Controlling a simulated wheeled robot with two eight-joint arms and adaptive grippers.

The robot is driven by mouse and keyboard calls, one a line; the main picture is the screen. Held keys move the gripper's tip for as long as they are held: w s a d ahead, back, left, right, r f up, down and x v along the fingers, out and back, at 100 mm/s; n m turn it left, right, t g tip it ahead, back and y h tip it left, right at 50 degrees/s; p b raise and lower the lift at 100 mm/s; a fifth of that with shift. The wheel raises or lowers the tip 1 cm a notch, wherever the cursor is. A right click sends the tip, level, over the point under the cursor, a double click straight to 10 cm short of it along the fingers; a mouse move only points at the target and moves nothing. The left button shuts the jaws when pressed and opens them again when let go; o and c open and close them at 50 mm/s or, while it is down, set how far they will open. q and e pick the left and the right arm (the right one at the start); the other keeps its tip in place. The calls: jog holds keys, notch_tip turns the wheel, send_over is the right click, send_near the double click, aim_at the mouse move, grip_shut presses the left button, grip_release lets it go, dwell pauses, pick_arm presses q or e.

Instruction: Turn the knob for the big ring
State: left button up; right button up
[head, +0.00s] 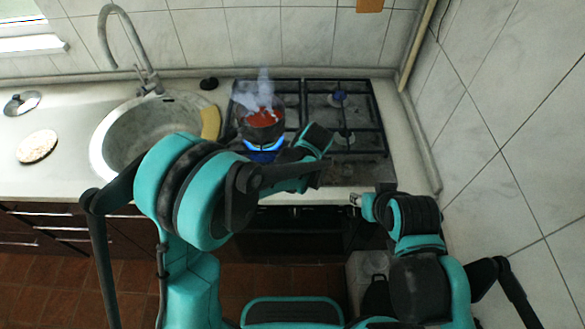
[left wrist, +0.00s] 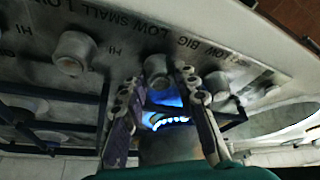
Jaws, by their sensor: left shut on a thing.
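The knob (left wrist: 157,68) for the big ring sits on the hob's front panel, beside the printed word BIG in the left wrist view. My left gripper (left wrist: 160,84) has one finger on each side of it and is shut on it. In the head view my left arm hides the knobs and the fingers. The front left ring burns with a blue flame (head: 264,153), which also shows behind the fingers in the left wrist view (left wrist: 168,122). My right gripper (head: 355,199) is in front of the counter; its fingers are too small to judge.
A dark pot (head: 262,128) with red contents steams over the flame. Other knobs stand close on both sides, one to the left (left wrist: 74,53) and one to the right (left wrist: 216,84). A round sink (head: 110,140) is left of the hob (head: 372,130); a tiled wall is at the right.

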pick_arm(q)
jog(key=shift+d+n+y, duration=0.1)
jog(key=shift+n+y, duration=0.2)
jog(key=shift+n, duration=0.6)
jog(key=shift+g, duration=0.3)
jog(key=o, duration=1.2)
jog(key=shift+c, duration=0.2)
jog(key=v, duration=1.2)
